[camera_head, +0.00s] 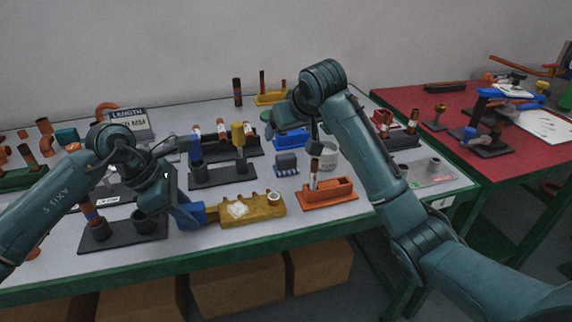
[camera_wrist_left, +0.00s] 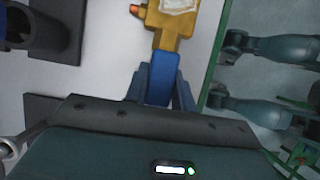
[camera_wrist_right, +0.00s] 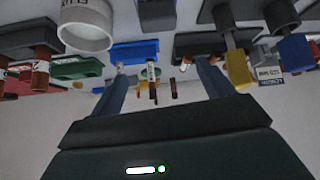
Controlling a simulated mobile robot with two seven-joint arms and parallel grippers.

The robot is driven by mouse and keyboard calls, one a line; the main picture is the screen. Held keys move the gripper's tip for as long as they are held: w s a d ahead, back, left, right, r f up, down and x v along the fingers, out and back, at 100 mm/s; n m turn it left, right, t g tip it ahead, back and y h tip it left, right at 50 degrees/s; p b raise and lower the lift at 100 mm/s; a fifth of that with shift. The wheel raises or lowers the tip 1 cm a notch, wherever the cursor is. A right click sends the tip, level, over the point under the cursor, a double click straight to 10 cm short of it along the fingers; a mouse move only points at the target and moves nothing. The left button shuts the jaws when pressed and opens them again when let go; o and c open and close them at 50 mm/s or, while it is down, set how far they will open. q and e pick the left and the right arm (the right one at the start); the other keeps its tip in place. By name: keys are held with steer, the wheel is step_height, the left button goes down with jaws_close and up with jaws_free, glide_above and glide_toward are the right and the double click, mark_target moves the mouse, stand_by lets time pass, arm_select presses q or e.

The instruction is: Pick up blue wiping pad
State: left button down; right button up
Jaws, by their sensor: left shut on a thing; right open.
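My left gripper (camera_wrist_left: 160,85) is shut on a blue piece, which shows between the fingers in the left wrist view (camera_wrist_left: 161,70). In the head view the blue piece (camera_head: 198,213) adjoins the left end of a yellow block (camera_head: 262,211) with a pale patch on top. I cannot tell whether this blue piece is the wiping pad. My right gripper (camera_wrist_right: 160,75) is open in the right wrist view, with nothing touching its fingers. In the head view the right arm partly hides it above the table's back part. A blue tray (camera_wrist_right: 135,52) shows beyond its fingers.
An orange tray (camera_head: 330,195) stands right of the yellow block. A white cup (camera_head: 328,157) and a small grey-blue block (camera_head: 287,163) are behind. Black stands (camera_head: 222,175) crowd the left and middle. A red table (camera_head: 400,97) is at right.

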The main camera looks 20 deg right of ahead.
mark_target(286, 157)
steer(key=f+g, duration=0.1)
steer(key=f+m+g, duration=0.1)
steer(key=a+f+g, duration=0.1)
steer(key=f, duration=0.1)
steer(key=shift+s+a+f+m+g+h, duration=0.1)
steer(key=shift+s+m+g+h, duration=0.3)
steer(key=shift+d+x, duration=0.15)
steer(key=shift+x, duration=1.3)
steer(key=shift+d+x, duration=0.1)
steer(key=shift+x, duration=1.35)
steer(key=shift+c, duration=0.4)
steer(key=c, duration=1)
step_height(286, 157, up, 10)
steer(key=shift+r, duration=0.1)
